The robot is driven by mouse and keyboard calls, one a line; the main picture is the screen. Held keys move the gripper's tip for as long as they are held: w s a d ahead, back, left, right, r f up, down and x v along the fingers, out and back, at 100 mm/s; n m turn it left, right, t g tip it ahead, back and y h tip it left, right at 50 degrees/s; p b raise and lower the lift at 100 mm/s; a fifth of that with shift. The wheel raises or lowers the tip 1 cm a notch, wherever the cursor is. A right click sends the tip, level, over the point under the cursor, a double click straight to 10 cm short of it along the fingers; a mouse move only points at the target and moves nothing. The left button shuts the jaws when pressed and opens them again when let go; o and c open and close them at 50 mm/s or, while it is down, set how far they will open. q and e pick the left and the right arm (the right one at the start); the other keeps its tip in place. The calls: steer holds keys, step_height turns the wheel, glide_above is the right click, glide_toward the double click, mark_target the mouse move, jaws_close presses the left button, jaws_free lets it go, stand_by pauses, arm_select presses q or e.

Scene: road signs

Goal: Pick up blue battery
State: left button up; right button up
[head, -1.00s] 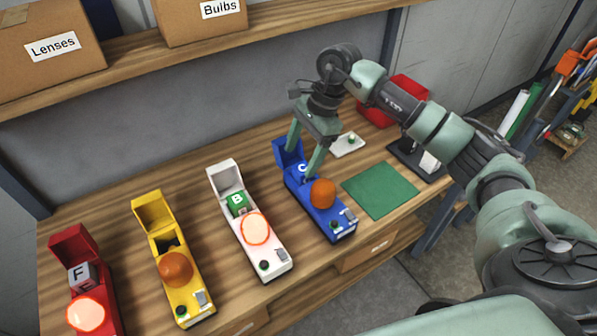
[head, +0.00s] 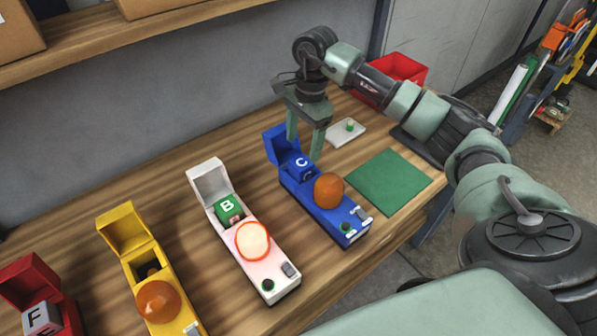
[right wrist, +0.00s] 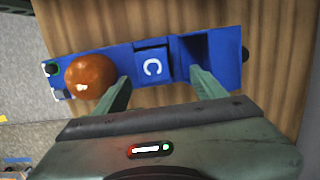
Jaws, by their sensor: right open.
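The blue battery (head: 302,167) is a small blue cube marked with a white C. It sits in the open slot of the blue sign lamp (head: 340,222), behind the lamp's orange dome. My right gripper (head: 304,149) is open, pointing down over the slot with its fingers on either side of the battery. In the right wrist view, the battery (right wrist: 153,66) shows ahead between the two spread fingertips (right wrist: 163,82), with no clear contact. My left gripper is not in view.
A white lamp (head: 285,277) with green battery B (head: 229,207), a yellow lamp (head: 130,224) and a red lamp (head: 25,278) stand to the left. A green mat (head: 387,181) lies bare at right. A white plate (head: 345,132) and red bin (head: 403,69) are behind.

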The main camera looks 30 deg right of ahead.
mark_target(301, 162)
steer(key=shift+s+a+f+p, duration=0.25)
steer(key=shift+s+f+p, duration=0.25)
steer(key=shift+f, duration=0.15)
steer(key=f, duration=0.1)
steer(key=f+p, duration=0.1)
steer(key=f, duration=0.1)
steer(key=f+p, duration=0.1)
steer(key=shift+s+a+f, duration=0.1)
steer(key=shift+a+f, duration=0.25)
steer(key=shift+a, duration=0.05)
steer(key=shift+r, duration=0.1)
jaws_close()
